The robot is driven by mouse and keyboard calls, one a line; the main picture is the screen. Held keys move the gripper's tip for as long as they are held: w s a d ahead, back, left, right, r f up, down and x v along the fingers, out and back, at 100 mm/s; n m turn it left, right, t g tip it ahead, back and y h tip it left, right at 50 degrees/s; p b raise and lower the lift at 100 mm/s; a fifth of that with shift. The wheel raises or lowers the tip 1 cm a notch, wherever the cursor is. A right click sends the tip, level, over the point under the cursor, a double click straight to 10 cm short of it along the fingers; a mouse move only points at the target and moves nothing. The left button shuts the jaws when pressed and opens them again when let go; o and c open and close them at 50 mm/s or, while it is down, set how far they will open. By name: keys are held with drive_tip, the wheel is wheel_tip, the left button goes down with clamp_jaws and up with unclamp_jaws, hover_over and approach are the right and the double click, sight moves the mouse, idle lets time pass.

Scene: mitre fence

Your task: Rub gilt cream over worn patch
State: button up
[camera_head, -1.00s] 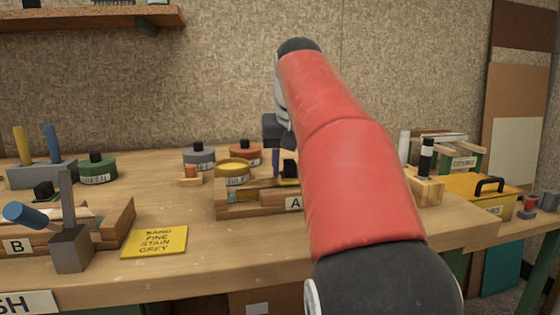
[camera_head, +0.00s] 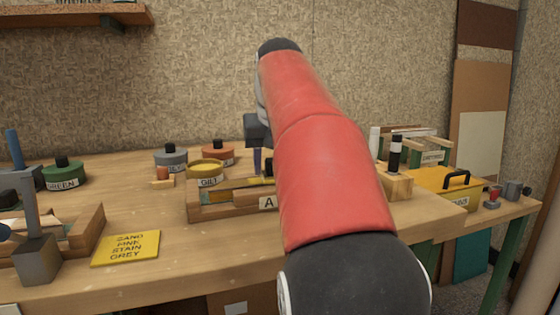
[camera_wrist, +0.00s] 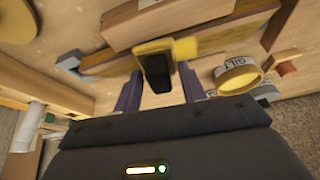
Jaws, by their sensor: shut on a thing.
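My gripper (camera_wrist: 160,84) is shut on the black handle (camera_wrist: 155,70) of a pad with a yellow base (camera_wrist: 153,47). The pad is over or on the wooden moulding (camera_wrist: 110,65) in the tray marked A (camera_head: 230,210); contact cannot be told. The worn patch cannot be made out beneath it. In the head view, my red arm hides most of the gripper, and one purple finger (camera_head: 257,160) shows. The yellow-topped GILT tin (camera_head: 206,172) stands just behind the tray; it also shows right of the gripper in the wrist view (camera_wrist: 238,76).
Grey (camera_head: 171,158) and orange (camera_head: 217,153) tins stand behind the GILT tin, a green tin (camera_head: 63,173) farther left. A yellow instruction card (camera_head: 126,248) lies front left. A grey post (camera_head: 35,225) rises beside the left tray. A yellow box (camera_head: 447,190) sits right.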

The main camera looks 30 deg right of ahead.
drive_tip(key=shift+w+a, duration=0.2)
drive_tip(key=shift+a, duration=0.6)
drive_tip(key=shift+w+a, duration=0.25)
drive_tip(key=shift+a, duration=0.55)
drive_tip(key=shift+w+a, duration=0.2)
drive_tip(key=shift+a, duration=0.6)
drive_tip(key=shift+r, duration=0.1)
wheel_tip(320, 180, up, 7)
